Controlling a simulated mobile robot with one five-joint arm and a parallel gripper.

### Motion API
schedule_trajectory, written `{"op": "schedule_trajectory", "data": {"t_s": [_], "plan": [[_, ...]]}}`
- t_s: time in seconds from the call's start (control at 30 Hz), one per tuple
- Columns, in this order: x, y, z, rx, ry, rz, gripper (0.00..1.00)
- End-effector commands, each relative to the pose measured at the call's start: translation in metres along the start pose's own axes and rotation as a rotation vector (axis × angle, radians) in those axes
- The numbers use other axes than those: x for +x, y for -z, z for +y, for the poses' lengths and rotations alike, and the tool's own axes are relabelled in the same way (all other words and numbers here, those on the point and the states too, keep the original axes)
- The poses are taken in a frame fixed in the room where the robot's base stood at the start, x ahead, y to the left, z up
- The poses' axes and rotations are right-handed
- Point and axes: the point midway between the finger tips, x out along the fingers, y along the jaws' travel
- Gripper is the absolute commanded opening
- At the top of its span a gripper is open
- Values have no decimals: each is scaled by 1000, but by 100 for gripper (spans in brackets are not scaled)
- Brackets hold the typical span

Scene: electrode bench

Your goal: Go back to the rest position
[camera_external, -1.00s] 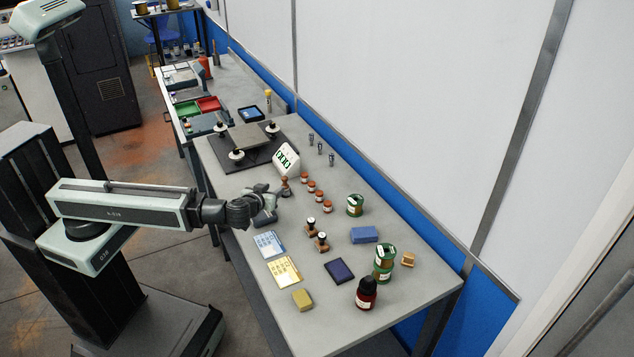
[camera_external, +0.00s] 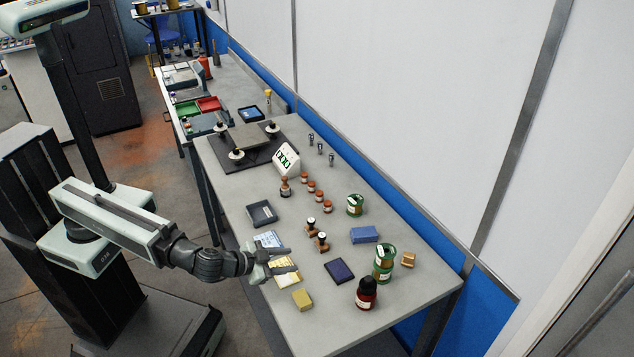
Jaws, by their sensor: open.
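My gripper (camera_external: 290,262) is open and empty at the end of my arm, which reaches in from the left over the front edge of the bench (camera_external: 415,310). I cannot tell exactly how high the fingers are above the cards.
A dark pad (camera_external: 261,213), wooden stamps (camera_external: 321,242), a yellow block (camera_external: 302,299), a dark blue pad (camera_external: 339,271) and a blue block (camera_external: 364,235) stand nearby. Green cans (camera_external: 384,264) and a dark red bottle (camera_external: 366,294) stand to the right.

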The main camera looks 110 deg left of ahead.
Motion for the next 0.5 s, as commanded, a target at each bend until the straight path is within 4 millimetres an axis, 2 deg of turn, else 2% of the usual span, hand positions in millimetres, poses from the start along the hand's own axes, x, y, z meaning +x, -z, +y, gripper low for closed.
{"op": "schedule_trajectory", "data": {"t_s": [0.03,0.1,0.3,0.4,0.5], "plan": [[-16,-1,31,71,-67,21,41],[-36,-2,66,164,-147,50,41],[-92,-15,143,389,-335,114,41],[-115,-36,164,513,-428,66,41],[-118,-64,158,594,-494,-68,41]]}}
